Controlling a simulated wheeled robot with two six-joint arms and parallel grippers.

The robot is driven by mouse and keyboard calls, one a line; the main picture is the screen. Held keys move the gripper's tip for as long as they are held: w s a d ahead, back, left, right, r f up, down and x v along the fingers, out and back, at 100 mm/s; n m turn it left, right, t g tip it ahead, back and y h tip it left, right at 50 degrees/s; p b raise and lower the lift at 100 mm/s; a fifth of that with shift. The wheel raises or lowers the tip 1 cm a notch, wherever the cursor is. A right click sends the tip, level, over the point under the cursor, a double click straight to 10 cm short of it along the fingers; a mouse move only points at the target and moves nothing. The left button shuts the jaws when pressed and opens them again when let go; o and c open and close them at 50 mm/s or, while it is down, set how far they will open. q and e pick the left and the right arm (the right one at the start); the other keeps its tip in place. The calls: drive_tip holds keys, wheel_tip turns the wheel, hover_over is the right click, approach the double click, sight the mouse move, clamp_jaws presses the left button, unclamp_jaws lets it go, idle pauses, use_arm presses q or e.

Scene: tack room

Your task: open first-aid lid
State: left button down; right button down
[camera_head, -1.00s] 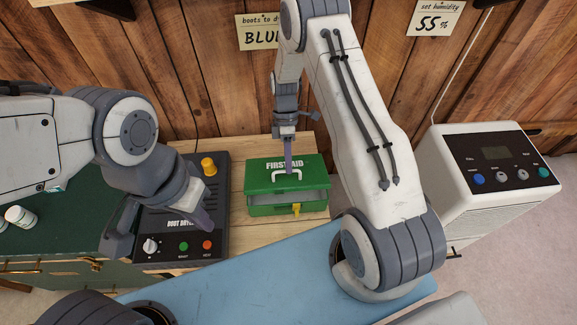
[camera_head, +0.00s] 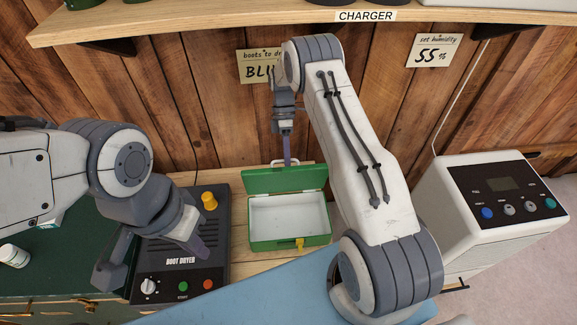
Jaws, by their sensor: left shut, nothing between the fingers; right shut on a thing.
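The green first-aid box (camera_head: 270,245) stands on the wooden bench with its lid (camera_head: 262,180) raised and tilted back. Its white interior (camera_head: 290,217) shows and looks empty. A yellow latch (camera_head: 300,243) is on the box front. My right gripper (camera_head: 287,163) is shut on the white lid handle (camera_head: 290,163) at the lid's upper edge. My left gripper (camera_head: 203,252) is shut and empty, over the boot dryer at the left, apart from the box.
The black boot dryer (camera_head: 165,285) with its yellow knob stands left of the box. A white dehumidifier (camera_head: 480,205) stands at the right. A shelf (camera_head: 220,25) crosses above. A white bottle (camera_head: 14,256) is at the far left.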

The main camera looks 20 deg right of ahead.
drive_tip(key=shift+w+f+b, duration=0.3)
drive_tip(key=shift+w+f, duration=0.15)
drive_tip(key=shift+w, duration=0.1)
drive_tip(key=c, duration=0.9)
unclamp_jaws()
drive_tip(key=shift+r, duration=0.15)
